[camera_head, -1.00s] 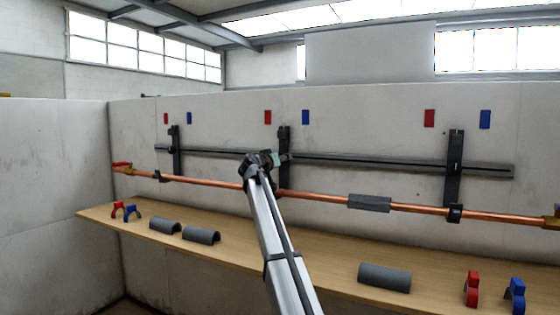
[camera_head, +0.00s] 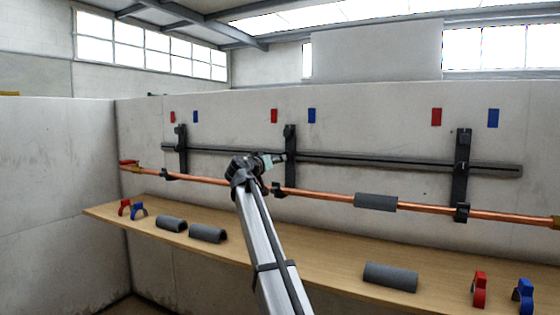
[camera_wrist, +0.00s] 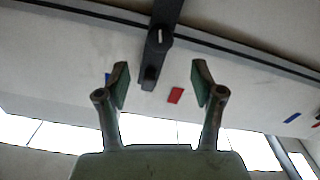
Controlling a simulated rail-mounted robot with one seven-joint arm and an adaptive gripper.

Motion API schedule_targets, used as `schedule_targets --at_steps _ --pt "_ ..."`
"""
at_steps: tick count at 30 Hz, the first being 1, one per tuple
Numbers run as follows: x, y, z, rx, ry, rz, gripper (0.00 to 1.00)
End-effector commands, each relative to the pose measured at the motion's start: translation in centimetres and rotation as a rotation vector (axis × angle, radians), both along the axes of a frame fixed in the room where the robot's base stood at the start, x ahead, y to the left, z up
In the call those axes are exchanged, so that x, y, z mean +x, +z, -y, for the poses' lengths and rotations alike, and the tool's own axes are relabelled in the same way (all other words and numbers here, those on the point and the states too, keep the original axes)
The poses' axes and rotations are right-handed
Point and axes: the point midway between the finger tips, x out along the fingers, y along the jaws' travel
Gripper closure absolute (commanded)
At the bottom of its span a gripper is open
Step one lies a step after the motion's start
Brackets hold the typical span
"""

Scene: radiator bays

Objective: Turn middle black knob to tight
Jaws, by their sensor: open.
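The middle black bracket (camera_head: 290,146) stands upright on the wall, crossed by the long dark rail. In the wrist view the black knob (camera_wrist: 159,38), with a white mark, sits on this bracket, beyond and between the fingertips. The mark's setting cannot be read surely. My gripper (camera_head: 276,160) is in front of the wall by the middle bracket, a little below the bracket's top end. In the wrist view my gripper (camera_wrist: 160,84) is open and empty, its two fingers wide apart, not touching the knob.
A copper pipe (camera_head: 330,195) with a grey sleeve (camera_head: 376,202) runs along the wall. The wooden shelf (camera_head: 300,262) below holds grey half-sleeves (camera_head: 391,277) and red (camera_head: 479,290) and blue clips (camera_head: 523,296). Left (camera_head: 182,150) and right brackets (camera_head: 461,170) flank the middle one.

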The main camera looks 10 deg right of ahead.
Motion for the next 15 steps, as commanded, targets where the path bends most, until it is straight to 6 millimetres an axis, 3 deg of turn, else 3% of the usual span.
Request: schedule_targets --at_steps 4,15 --pt "-1.36 -0.01 -0.88 -0.001 0.0 0.001 0.33" --pt "-1.51 0.15 -1.03 0.0 -0.001 0.0 0.33"
